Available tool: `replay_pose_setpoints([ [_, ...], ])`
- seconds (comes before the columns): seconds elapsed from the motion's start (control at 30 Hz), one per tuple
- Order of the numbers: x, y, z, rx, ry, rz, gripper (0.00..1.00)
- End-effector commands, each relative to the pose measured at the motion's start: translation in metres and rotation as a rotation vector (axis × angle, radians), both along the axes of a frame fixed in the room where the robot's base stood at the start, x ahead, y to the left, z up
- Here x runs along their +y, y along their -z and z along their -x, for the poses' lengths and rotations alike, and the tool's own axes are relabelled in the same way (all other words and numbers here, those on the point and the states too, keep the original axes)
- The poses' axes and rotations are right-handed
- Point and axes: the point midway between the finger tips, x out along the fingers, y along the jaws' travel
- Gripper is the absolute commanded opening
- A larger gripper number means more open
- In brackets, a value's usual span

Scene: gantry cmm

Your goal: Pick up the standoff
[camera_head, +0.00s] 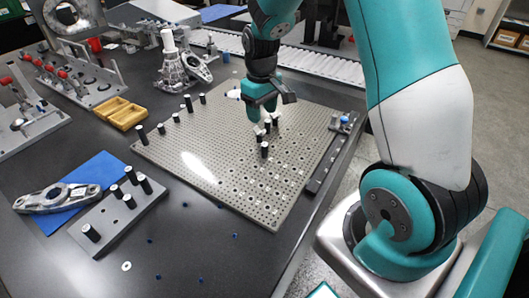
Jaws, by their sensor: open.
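Several standoffs, black cylinders with pale tops, stand upright on the perforated plate (190,166). One standoff (264,150) stands just below and in front of my gripper (266,128). My gripper points down over the right part of the plate, with its pale fingertips apart. Small dark and pale parts show around the fingertips, and I cannot tell how many of them are standoffs. The gap between the fingers is too small to see clearly. Other standoffs stand at the plate's left edge, such as one standoff (141,135), and on a grey bar (122,218) at lower left.
Yellow trays (124,116) sit left of the plate. A metal bracket (57,198) lies on a blue mat (100,168). A metal casting (172,70) and fixtures with red knobs (74,77) stand behind. Small blue bits and a washer (126,266) lie on the dark front tabletop.

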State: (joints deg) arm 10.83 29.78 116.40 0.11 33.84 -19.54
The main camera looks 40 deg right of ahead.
Motion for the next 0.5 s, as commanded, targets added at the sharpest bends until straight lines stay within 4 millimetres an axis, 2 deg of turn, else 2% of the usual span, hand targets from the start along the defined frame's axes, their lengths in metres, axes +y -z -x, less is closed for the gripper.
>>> replay_pose_setpoints([
  [0.1, 0.0, 0.03, 0.001, 0.005, 0.0, -0.002, 0.53],
  [0.3, 0.001, 0.07, 0.002, 0.003, 0.0, -0.002, 0.53],
  [0.5, 0.001, 0.088, 0.001, 0.0, 0.0, -0.002, 0.53],
])
